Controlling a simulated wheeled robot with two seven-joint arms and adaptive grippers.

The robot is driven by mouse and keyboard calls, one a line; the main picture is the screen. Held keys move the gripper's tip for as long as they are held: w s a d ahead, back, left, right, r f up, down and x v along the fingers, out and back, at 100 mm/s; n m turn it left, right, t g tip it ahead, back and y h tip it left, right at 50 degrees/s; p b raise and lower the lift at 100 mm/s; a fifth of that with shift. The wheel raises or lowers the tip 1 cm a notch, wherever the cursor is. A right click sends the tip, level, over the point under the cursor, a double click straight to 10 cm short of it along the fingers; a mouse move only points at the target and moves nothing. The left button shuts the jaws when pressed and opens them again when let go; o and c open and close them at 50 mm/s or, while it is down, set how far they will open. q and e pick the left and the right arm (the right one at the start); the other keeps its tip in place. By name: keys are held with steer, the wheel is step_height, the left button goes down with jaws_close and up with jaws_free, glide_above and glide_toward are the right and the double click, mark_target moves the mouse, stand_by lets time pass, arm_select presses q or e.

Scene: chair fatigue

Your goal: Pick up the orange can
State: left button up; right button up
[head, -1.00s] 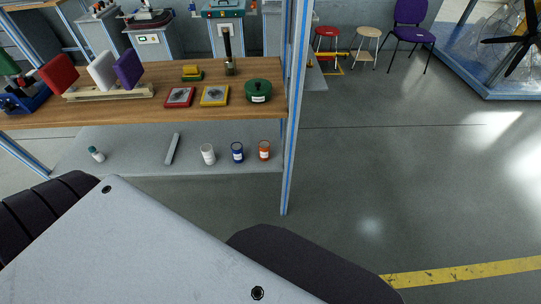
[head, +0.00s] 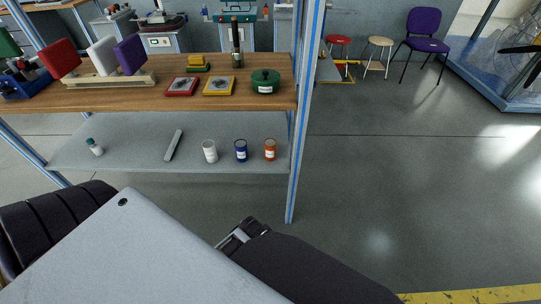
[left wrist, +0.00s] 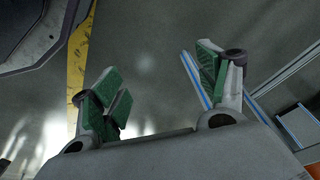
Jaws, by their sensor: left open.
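The orange can (head: 270,150) stands upright on the grey lower shelf, at the right end of a row, with a white label on its front. The blue can (head: 241,151) and white can (head: 210,151) stand to its left. My left gripper (left wrist: 156,80) is open and empty in the left wrist view, with its green finger pads apart above the floor. No can shows in that view. In the head view, my dark arm parts show at the bottom, well in front of the shelf, and no fingers can be made out. My right gripper is not seen.
A wooden upper shelf (head: 135,101) overhangs the lower shelf (head: 120,150). A blue-edged post (head: 302,135) stands just right of the orange can. A grey bar (head: 173,145) and small bottle (head: 94,147) lie further left. Open floor (head: 420,200) extends to the right.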

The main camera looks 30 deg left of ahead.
arm_select(q)
steer(key=w+a+r+m+t+h+b, duration=0.2)
steer(key=w+a+r+m+t+b, duration=0.2)
steer(key=m, duration=1.3)
steer(key=w+a+r+m+t+h+b, duration=0.2)
steer(key=w+a+r+m+t+b, duration=0.2)
steer(key=w+a+r+m+t, duration=0.6)
steer(key=w+a+r+m, duration=0.3)
steer(key=w+a+m, duration=0.1)
steer(key=m, duration=0.4)
steer(key=shift+a+m, duration=0.3)
steer(key=shift+a, duration=0.55)
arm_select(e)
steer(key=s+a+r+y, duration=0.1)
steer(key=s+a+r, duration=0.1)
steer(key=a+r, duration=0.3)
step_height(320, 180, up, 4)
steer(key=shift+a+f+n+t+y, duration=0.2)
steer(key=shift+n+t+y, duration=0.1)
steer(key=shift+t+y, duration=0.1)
arm_select(q)
steer(key=shift+w, duration=0.2)
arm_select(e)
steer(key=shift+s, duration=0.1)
